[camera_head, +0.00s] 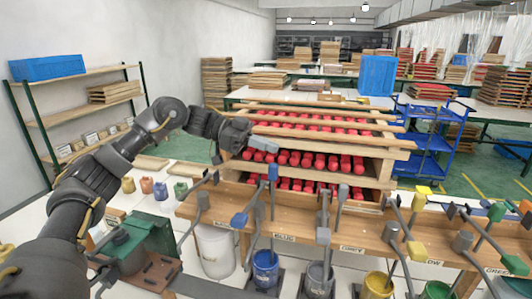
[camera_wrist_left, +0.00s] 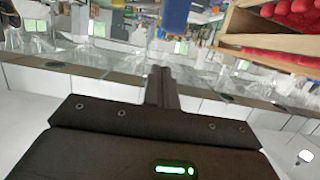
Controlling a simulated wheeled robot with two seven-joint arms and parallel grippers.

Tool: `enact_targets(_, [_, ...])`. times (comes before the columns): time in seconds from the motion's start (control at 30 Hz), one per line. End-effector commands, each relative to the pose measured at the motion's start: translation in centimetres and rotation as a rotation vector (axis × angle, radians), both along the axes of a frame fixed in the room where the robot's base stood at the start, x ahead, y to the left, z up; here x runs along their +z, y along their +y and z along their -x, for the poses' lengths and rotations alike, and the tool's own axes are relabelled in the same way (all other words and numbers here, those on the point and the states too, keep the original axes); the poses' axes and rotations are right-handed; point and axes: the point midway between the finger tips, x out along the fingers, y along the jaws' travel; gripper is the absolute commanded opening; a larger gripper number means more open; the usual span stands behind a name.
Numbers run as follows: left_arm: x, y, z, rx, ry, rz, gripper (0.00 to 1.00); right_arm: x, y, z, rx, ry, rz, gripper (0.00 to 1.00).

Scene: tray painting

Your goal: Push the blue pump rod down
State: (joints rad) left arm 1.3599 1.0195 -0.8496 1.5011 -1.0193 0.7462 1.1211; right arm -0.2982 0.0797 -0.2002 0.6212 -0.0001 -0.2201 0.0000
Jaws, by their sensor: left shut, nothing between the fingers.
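The blue pump stands on the wooden bench. Its upright blue-topped rod (camera_head: 273,172) rises in the middle of the head view, and a second blue part (camera_head: 239,220) sits lower to its left. My left gripper (camera_head: 272,144) is shut and empty, just above the blue rod top in the picture; I cannot tell whether they touch. In the left wrist view the shut fingers (camera_wrist_left: 162,78) point up the picture, and a blue part (camera_wrist_left: 175,14) shows beyond them at the top edge. My right gripper is not in view.
Grey (camera_head: 323,236) and yellow (camera_head: 417,250) pump parts stand to the right along the bench (camera_head: 300,226). A blue bucket (camera_head: 265,272) is below the bench. A wooden rack (camera_head: 385,165) with red items stands behind the pumps.

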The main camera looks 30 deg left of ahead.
Motion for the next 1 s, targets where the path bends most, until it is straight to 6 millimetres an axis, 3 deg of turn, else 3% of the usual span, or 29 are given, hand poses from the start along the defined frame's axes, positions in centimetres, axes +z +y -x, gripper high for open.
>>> enact_targets(0.3, [-2.9, 0.2, 0.0, 0.003, 0.003, -0.001, 0.0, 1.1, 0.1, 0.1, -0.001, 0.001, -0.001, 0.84])
enact_targets(0.73, [-3.6, 0.2, 0.0, 0.003, 0.003, -0.001, 0.0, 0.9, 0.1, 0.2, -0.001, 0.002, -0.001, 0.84])
enact_targets(1.0, [-7.4, 0.2, 0.0, 0.002, 0.005, 0.0, 0.0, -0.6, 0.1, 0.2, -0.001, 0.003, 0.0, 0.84])
